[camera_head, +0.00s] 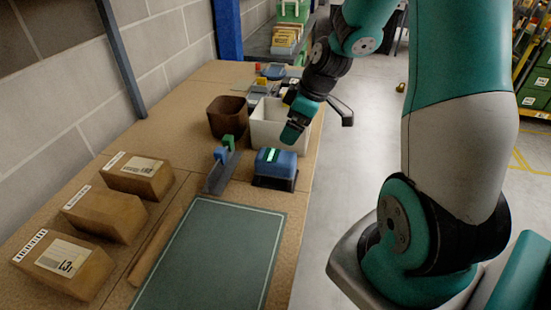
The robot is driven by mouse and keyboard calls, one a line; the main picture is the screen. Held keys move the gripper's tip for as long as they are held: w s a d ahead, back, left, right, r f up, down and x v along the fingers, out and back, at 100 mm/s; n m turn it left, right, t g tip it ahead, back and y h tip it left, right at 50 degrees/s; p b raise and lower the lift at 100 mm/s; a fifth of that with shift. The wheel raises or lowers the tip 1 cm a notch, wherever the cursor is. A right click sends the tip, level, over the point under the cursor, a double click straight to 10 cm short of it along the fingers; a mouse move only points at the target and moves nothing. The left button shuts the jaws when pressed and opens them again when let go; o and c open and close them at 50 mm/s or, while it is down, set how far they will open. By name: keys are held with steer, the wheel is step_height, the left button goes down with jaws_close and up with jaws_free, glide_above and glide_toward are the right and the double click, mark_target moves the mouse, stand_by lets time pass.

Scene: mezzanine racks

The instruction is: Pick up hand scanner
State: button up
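No hand scanner can be made out with certainty. A blue device with a bright green strip on a dark base (274,168) stands on the bench beyond the green mat; I cannot tell whether it is the scanner. My gripper (291,135) points down, just above and beyond this device, in front of the white bin. It appears apart from the device. Its fingers are too small and dark to tell whether they are open or shut, or whether anything is between them.
A white bin (264,136) and a brown container (227,117) stand behind the device. An upright blue and green item (222,160) is to its left. Several cardboard boxes (103,215) line the left side. The green mat (215,258) is bare. Small items crowd the far end.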

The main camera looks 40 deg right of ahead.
mark_target(277, 155)
steer(key=p+x, duration=0.1)
steer(key=x, duration=0.7)
steer(key=shift+w+a+f, duration=0.15)
steer(key=shift+f, duration=0.2)
steer(key=shift+d+p+x, duration=0.15)
steer(key=shift+p+x, duration=0.5)
steer(key=shift+x, duration=0.7)
steer(key=shift+d+p+x, duration=0.15)
steer(key=shift+p+x, duration=0.5)
steer(key=shift+x, duration=0.65)
steer(key=shift+f, duration=0.15)
steer(key=shift+f+b, duration=0.2)
steer(key=shift+b, duration=0.15)
steer(key=c, duration=1)
steer(key=shift+c, duration=0.6)
steer(key=shift+r, duration=0.15)
